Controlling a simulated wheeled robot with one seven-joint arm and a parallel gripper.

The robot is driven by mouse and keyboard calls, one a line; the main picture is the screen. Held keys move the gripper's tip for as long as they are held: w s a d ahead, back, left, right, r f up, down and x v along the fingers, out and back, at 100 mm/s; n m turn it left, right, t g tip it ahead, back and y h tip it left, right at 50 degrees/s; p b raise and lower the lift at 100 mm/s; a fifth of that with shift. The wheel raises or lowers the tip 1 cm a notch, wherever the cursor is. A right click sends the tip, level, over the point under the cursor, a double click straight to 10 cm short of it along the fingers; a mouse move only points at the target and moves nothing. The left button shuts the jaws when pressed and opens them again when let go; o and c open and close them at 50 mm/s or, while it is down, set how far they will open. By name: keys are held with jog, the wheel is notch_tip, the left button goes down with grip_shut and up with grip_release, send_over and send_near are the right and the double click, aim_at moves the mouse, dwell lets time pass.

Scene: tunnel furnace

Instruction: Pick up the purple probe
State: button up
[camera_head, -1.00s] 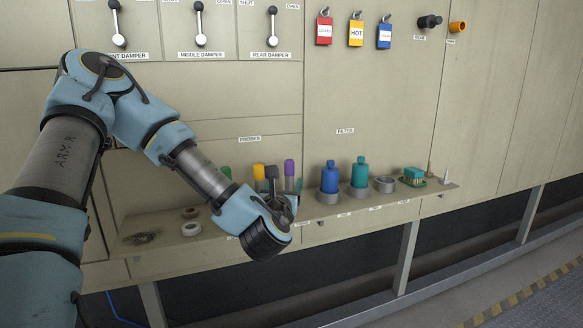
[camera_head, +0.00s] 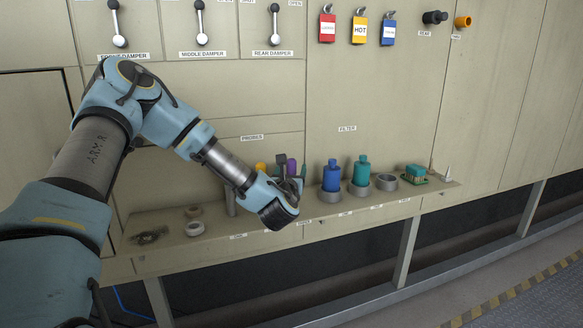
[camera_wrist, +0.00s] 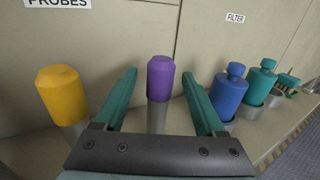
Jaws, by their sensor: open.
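The purple probe (camera_wrist: 160,78) stands upright on the shelf, with a purple cap on a grey shaft. In the wrist view it shows between the two green fingers of my gripper (camera_wrist: 164,90), which are apart on either side of it.
A yellow probe (camera_wrist: 62,92) stands close left of the gripper. Blue (camera_head: 331,177) and teal (camera_head: 361,171) bottles in grey rings stand to the right. The panel wall is close behind.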

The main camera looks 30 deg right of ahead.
grip_shut()
dwell(0.7)
